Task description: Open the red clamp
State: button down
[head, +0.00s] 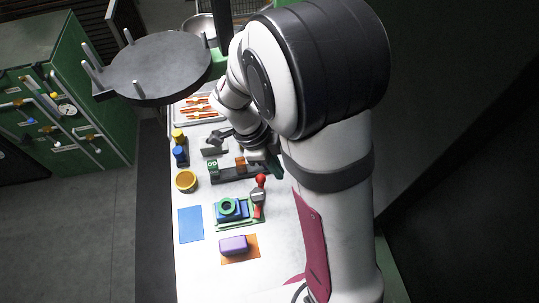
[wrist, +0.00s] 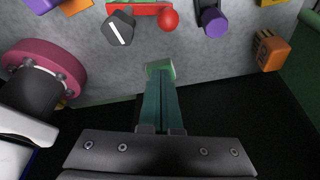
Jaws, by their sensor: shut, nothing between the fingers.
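The red clamp (head: 258,197) is on the table in the head view. It has a red ball-ended handle, a grey metal body and a red lower part, and stands beside a green and blue block with a ring (head: 229,208). The wrist view shows a red ball (wrist: 168,19) and a red bar at the top edge; I cannot tell whether they belong to the clamp. My gripper (wrist: 160,68) is shut and empty, its teal fingers apart from the red ball. In the head view my arm largely hides my gripper.
The wrist view shows a black knob (wrist: 118,28), a purple knob (wrist: 212,20), an orange block (wrist: 270,51) and a pink wheel (wrist: 70,67).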

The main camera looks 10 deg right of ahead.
jog(key=v, duration=0.6)
jog(key=shift+r, duration=0.2)
jog(key=shift+w, duration=0.15)
jog(key=s+r+n+y, duration=0.2)
jog(key=s+n, duration=0.6)
jog(key=s, duration=0.1)
jog(key=s+r+n+t+y, duration=0.1)
jog(key=s+r+n+y, duration=0.2)
jog(key=s+n, duration=0.6)
jog(key=shift+a, duration=0.35)
jog(key=shift+r, duration=0.1)
